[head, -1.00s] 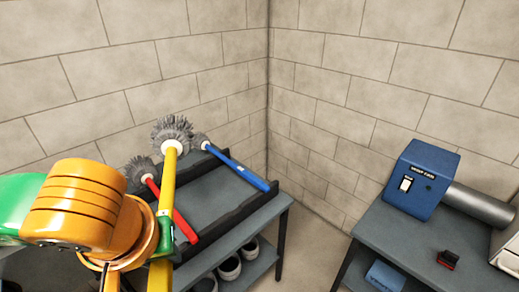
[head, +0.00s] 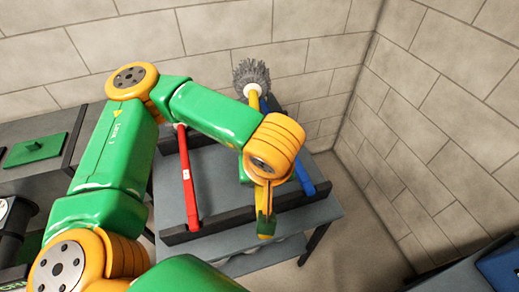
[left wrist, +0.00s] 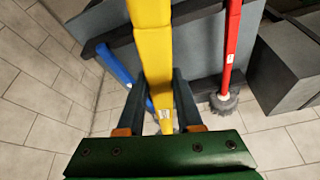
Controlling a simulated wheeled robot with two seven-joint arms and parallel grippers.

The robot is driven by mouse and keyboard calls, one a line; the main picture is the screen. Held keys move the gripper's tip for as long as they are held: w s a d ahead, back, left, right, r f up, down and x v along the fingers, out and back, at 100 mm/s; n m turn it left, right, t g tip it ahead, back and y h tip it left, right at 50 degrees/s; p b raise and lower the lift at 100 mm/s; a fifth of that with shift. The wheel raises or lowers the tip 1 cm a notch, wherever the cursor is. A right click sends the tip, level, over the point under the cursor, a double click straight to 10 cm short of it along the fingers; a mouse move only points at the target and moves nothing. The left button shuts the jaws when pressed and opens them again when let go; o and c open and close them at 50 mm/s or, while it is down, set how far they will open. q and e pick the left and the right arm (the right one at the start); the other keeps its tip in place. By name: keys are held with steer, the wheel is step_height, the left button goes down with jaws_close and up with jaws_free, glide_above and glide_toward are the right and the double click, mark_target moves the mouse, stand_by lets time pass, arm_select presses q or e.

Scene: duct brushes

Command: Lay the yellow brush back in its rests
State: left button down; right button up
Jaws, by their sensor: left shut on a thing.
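The yellow brush has a grey bristle head (head: 252,76) near the back wall. Its yellow handle (head: 254,101) runs down behind my left arm. My left gripper (head: 265,222) is shut on the handle, which also shows between the fingers in the left wrist view (left wrist: 152,50). The brush is over the rack table, between the red brush (head: 187,180) and the blue brush (head: 306,184). Dark notched rails (head: 225,213) cross the table as rests. My arm hides most of the yellow handle, and I cannot tell its height above the rails. My right gripper is out of view.
A grey table with a green plate (head: 35,149) stands at the left. A blue box (head: 499,268) is at the lower right. Block walls (head: 430,130) close off the back and right. Floor shows between the rack table and the right wall.

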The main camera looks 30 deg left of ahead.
arm_select(q)
steer(key=w+f+n+b, duration=0.25)
steer(key=w+f, duration=0.35)
steer(key=f, duration=0.5)
steer(key=w+a, duration=0.4)
steer(key=a, duration=0.6)
steer(key=shift+y, duration=0.4)
steer(key=f+b, duration=0.2)
steer(key=f, duration=0.1)
steer(key=f+b, duration=0.6)
steer(key=shift+w+f, duration=0.25)
steer(key=shift+f, duration=0.15)
steer(key=shift+r, duration=0.1)
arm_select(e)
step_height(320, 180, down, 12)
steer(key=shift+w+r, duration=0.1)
arm_select(q)
steer(key=c, duration=0.5)
jaws_free()
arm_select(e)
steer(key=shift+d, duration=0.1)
